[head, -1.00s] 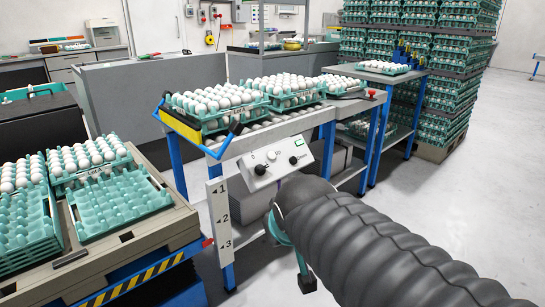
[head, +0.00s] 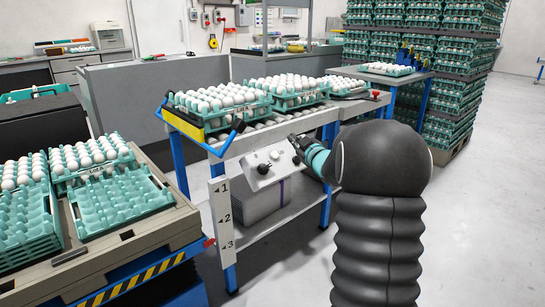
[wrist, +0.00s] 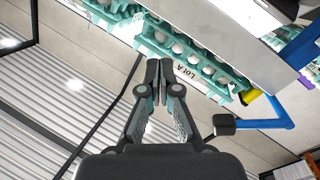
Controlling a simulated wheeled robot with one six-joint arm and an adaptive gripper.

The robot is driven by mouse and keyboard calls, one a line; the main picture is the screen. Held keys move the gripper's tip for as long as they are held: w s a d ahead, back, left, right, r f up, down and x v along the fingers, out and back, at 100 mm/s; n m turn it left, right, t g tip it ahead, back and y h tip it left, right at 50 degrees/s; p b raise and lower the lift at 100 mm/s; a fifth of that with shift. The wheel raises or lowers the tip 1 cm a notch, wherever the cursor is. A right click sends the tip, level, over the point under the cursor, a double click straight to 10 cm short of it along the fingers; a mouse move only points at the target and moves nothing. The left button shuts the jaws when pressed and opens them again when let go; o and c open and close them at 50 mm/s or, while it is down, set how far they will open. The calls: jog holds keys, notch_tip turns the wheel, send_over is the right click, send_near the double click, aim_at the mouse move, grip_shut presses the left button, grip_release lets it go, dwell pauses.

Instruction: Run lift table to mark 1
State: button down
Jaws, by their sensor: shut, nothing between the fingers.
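The lift table (head: 125,252) stands at the left, bearing teal egg trays. A red pointer (head: 209,242) at its corner is about level with mark 3 on the white scale plate (head: 222,217), which reads 1, 2, 3 from top down. The grey control panel (head: 264,176) on the conveyor frame has a dark knob at its left and small controls in its middle. My gripper (head: 294,141) is at the panel's upper right end, partly hidden by my arm; contact cannot be told. In the wrist view its fingers (wrist: 158,72) are shut and empty.
Egg trays (head: 220,104) stand on the conveyor bench behind the panel; a "LOT A" tray (wrist: 190,72) shows tilted in the wrist view. A blue bar with a black end (head: 238,125) juts near the panel. Floor at right is clear.

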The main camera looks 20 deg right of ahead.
aim_at(274, 155)
jog(key=shift+w+d+f+n+y, duration=0.3)
jog(key=shift+f+y, duration=0.2)
jog(key=shift+f, duration=0.1)
jog(key=shift+w+a+f+b, duration=0.35)
jog(key=shift+w+f+b, duration=0.2)
jog(key=shift+w+f, duration=0.5)
jog(key=shift+w+a+f+b, duration=0.4)
jog(key=shift+w+f+b, duration=0.15)
jog(key=shift+w+f, duration=0.4)
jog(key=shift+w+a+f+b, duration=0.35)
jog(key=shift+w+f+b, duration=0.2)
jog(key=shift+w+f, duration=0.5)
jog(key=shift+w+a+f+b, duration=0.1)
jog(key=shift+w+f+b, duration=0.05)
jog(key=shift+w+b, duration=0.2)
